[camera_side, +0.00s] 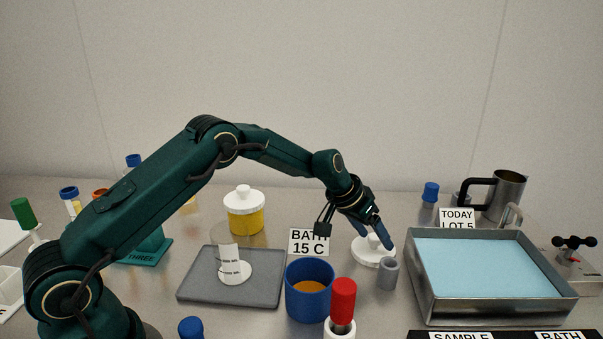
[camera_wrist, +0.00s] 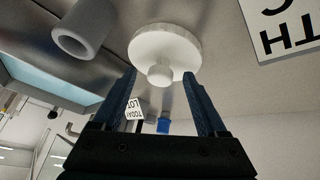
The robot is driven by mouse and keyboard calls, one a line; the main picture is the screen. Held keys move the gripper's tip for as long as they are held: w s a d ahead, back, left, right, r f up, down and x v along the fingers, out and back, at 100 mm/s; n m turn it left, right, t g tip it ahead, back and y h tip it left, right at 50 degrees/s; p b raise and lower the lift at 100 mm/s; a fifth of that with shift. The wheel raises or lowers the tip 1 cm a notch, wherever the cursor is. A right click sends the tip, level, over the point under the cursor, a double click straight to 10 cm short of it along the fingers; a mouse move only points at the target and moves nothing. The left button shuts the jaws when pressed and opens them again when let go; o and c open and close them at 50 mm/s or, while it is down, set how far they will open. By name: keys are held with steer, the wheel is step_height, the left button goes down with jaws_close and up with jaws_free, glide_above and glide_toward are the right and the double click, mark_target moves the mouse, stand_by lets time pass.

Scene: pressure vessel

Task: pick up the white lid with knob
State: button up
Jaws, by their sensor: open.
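A loose white lid with a knob (camera_side: 366,254) lies on the table, between the blue pot and the metal bath tray. In the wrist view the round white lid (camera_wrist: 150,42) is just beyond my fingers, with its knob (camera_wrist: 160,75) between the two fingertips. My gripper (camera_side: 380,236) is tilted down over the lid, and its fingers hide part of it in the side view. In the wrist view my gripper (camera_wrist: 159,73) has its fingers apart on both sides of the knob, with gaps showing. It holds nothing.
A small grey cylinder (camera_side: 388,275) stands close beside the lid. The blue pot (camera_side: 309,296) and metal tray (camera_side: 490,310) flank it. A yellow jar (camera_side: 244,220) with another white knobbed lid (camera_side: 243,196) stands further left. A BATH 15 C sign (camera_side: 309,242) is nearby.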

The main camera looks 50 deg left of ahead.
jaws_close()
steer(key=shift+r, duration=0.1)
